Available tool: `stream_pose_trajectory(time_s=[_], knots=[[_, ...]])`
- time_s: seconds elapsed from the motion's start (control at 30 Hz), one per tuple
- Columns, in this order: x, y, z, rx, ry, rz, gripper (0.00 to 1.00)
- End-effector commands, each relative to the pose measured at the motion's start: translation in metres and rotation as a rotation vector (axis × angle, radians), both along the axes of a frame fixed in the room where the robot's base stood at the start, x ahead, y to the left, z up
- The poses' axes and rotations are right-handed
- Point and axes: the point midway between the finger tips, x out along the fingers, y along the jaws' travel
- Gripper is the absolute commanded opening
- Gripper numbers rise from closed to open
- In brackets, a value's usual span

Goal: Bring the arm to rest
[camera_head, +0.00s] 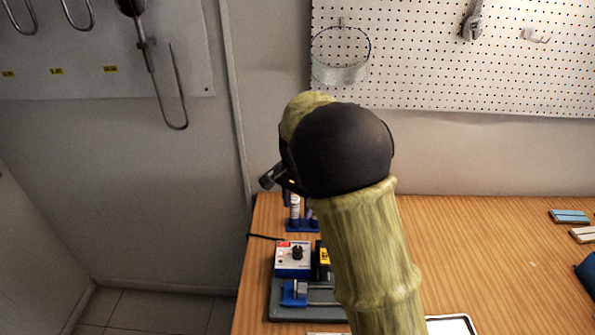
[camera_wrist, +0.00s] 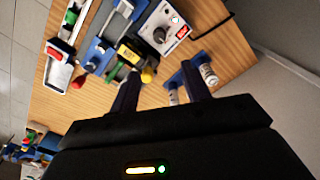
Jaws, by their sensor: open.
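My arm rises over the wooden bench (camera_head: 490,250) in the head view. Its wrist end hides most of my gripper there. In the wrist view my gripper (camera_wrist: 160,95) shows two dark fingers spread apart with nothing between them. The fingers point toward the bench (camera_wrist: 235,55), which appears tilted in that view. The gripper looks to be above the bench, clear of the things on it.
A control box with a black knob (camera_head: 293,258) stands on a grey base at the bench's left end. Behind it is a blue holder with small bottles (camera_head: 295,212). A pegboard (camera_head: 450,60) hangs on the wall. Blue and pale blocks (camera_head: 570,216) lie at right; the bench middle-right is clear.

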Motion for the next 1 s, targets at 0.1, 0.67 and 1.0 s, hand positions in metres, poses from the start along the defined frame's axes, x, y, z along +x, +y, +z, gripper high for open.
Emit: stream_pose_trajectory(time_s=[0.1,0.67,1.0], knots=[[0.0,-0.001,0.0,0.001,-0.001,0.001,0.47],[-0.104,-0.117,-0.008,0.008,-0.129,0.351,0.47],[-0.185,-0.153,-0.019,-0.071,-0.22,0.629,0.47]])
